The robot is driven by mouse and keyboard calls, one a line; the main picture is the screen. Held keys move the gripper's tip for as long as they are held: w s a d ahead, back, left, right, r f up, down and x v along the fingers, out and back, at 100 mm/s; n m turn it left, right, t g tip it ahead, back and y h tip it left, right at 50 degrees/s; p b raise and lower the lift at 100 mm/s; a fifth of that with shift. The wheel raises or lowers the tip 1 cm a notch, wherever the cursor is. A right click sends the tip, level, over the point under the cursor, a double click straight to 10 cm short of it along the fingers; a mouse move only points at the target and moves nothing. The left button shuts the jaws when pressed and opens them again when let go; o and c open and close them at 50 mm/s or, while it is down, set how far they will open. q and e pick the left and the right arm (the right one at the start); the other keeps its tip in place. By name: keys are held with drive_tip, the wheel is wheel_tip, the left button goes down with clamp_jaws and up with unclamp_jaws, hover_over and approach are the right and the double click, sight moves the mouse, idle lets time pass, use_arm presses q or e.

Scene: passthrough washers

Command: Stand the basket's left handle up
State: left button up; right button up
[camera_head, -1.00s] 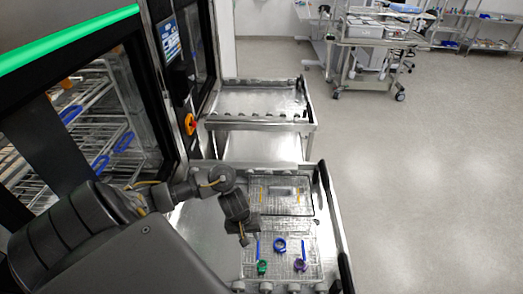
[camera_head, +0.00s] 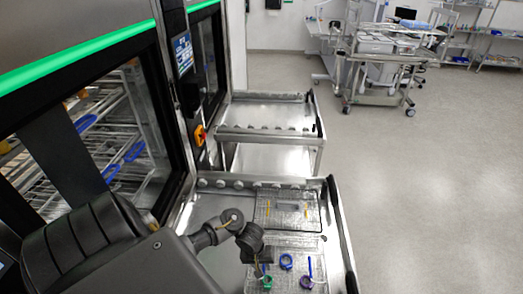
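The near wire basket (camera_head: 322,243) lies on the steel trolley top (camera_head: 212,221) at the bottom of the head view. It holds blue, green and purple ring-shaped pieces. I cannot make out the wire handles clearly or tell whether the left one lies flat. My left gripper (camera_head: 256,268) points down over the basket's left side. Its fingers are too small and dark to tell open from shut, or whether they touch anything. My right gripper is not in view.
A second basket (camera_head: 287,205) with yellow pieces lies just behind. Another empty steel trolley (camera_head: 265,113) stands farther off. The washer (camera_head: 150,120), with its glass door, stands close on the left. Clear floor (camera_head: 420,190) lies to the right.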

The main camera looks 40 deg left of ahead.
use_arm(q)
drive_tip(key=shift+f, duration=0.1)
drive_tip(key=shift+c, duration=0.2)
clamp_jaws()
drive_tip(key=t+h, duration=0.1)
drive_tip(key=s+a+r+t+h, duration=0.1)
drive_tip(key=t+h, duration=0.1)
drive_tip(key=h, duration=0.1)
drive_tip(key=shift+s+a+r, duration=0.2)
drive_tip(key=shift+r, duration=0.1)
drive_tip(key=shift+s+a+t+h+b, duration=0.65)
drive_tip(key=shift+t+h+b, duration=0.95)
drive_tip(key=shift+b, duration=1.15)
drive_tip(key=shift+s+a+t+h+b, duration=0.7)
drive_tip(key=shift+t+h+b, duration=0.9)
drive_tip(key=shift+b, duration=1.2)
drive_tip(key=shift+s+a+t+h+b, duration=0.65)
drive_tip(key=shift+t+h+b, duration=0.95)
drive_tip(key=shift+b, duration=1.15)
drive_tip(key=shift+w+a, duration=0.15)
